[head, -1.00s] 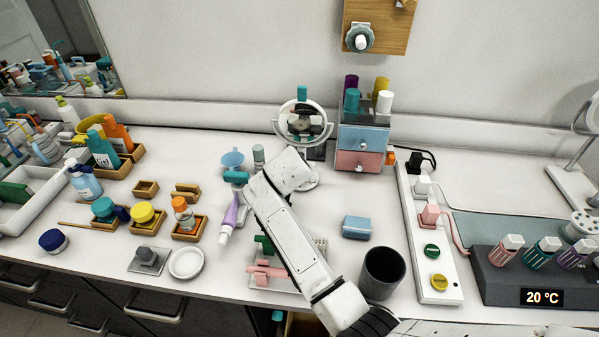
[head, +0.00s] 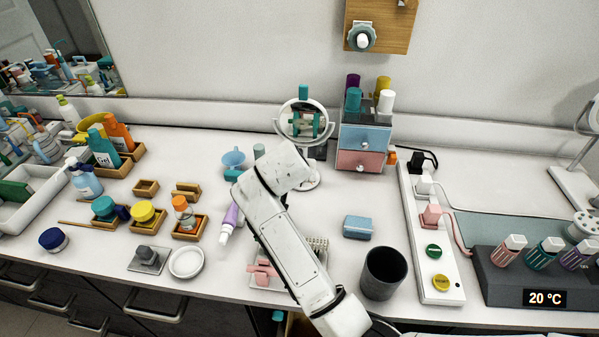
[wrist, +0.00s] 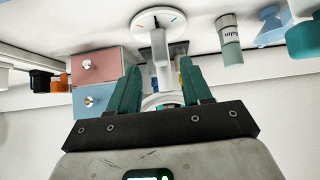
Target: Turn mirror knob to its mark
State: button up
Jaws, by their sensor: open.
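The round mirror (head: 281,128) stands on its white base near the back of the vanity, left of the drawer unit. A small teal piece (head: 303,92) shows at its top; I cannot tell whether it is the knob. In the wrist view, the white mirror post (wrist: 164,50) rises from a disc base (wrist: 146,20) with orange and blue marks. My gripper (wrist: 160,65) is open, its two teal fingers on either side of the post in that view. Contact cannot be told. My arm hides part of the base in the head view. Teal shapes show inside the mirror ring.
The pink-and-blue drawer unit (head: 362,160) stands close to the right of the mirror. A dark cup (head: 384,273) and blue block (head: 358,227) are at front right. A wooden board with a knob (head: 361,38) hangs above.

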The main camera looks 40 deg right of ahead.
jog(key=shift+v, duration=2.1)
